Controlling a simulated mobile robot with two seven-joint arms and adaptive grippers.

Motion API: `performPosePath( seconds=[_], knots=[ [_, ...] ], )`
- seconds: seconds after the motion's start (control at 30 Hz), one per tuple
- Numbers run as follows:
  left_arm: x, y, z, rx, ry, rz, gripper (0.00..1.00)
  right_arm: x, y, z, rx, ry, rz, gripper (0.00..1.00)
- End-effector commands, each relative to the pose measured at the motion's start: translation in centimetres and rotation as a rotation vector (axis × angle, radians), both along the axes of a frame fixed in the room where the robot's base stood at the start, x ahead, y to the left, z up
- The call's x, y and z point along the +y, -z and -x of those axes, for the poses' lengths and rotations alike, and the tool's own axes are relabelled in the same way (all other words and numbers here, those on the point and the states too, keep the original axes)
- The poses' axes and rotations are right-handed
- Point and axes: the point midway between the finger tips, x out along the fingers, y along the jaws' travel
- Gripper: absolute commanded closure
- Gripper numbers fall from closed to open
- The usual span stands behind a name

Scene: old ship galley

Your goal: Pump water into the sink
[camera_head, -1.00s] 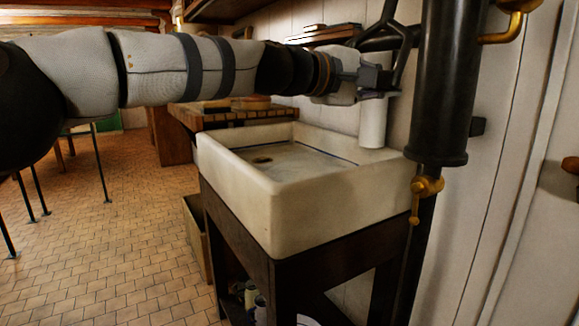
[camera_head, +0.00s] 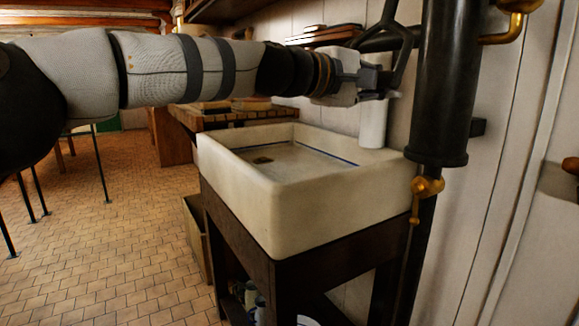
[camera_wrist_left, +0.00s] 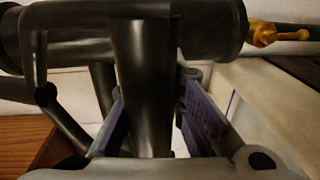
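The white stone sink (camera_head: 330,205) stands on a dark wooden frame, with its drain visible and no water stream in view. The black pump column (camera_head: 443,85) rises at the sink's right corner, with a dark handle (camera_head: 390,22) beside it. My left gripper (camera_head: 388,80) is above the back right of the sink, at the handle's lower part. In the left wrist view the dark handle bar (camera_wrist_left: 146,85) runs between the purple pads of my left gripper (camera_wrist_left: 152,110), which appear closed against it. My right gripper is out of view.
A brass valve (camera_head: 427,187) sits low on the pump column. A white cylinder (camera_head: 373,124) stands at the sink's back edge. A wooden counter (camera_head: 215,121) adjoins the sink. Tiled floor (camera_head: 100,260) lies open at left.

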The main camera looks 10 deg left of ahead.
Motion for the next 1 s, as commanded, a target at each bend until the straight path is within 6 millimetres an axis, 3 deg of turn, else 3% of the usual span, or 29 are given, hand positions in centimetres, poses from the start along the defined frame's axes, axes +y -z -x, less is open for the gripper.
performPosePath(
  seconds=[0.03,0.2,0.5,1.0],
  knots=[
    [-0.3,1.1,0.1,0.013,0.011,-0.011,0.86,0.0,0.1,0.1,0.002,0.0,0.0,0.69],
    [-0.3,0.9,0.1,0.011,0.009,-0.009,0.5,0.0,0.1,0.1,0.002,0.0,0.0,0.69],
    [0.0,0.3,0.1,0.004,0.003,-0.003,0.5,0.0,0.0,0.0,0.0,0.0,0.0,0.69],
    [5.0,-0.9,4.2,-0.001,0.001,-0.001,0.5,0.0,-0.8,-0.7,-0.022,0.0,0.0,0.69]
  ],
)
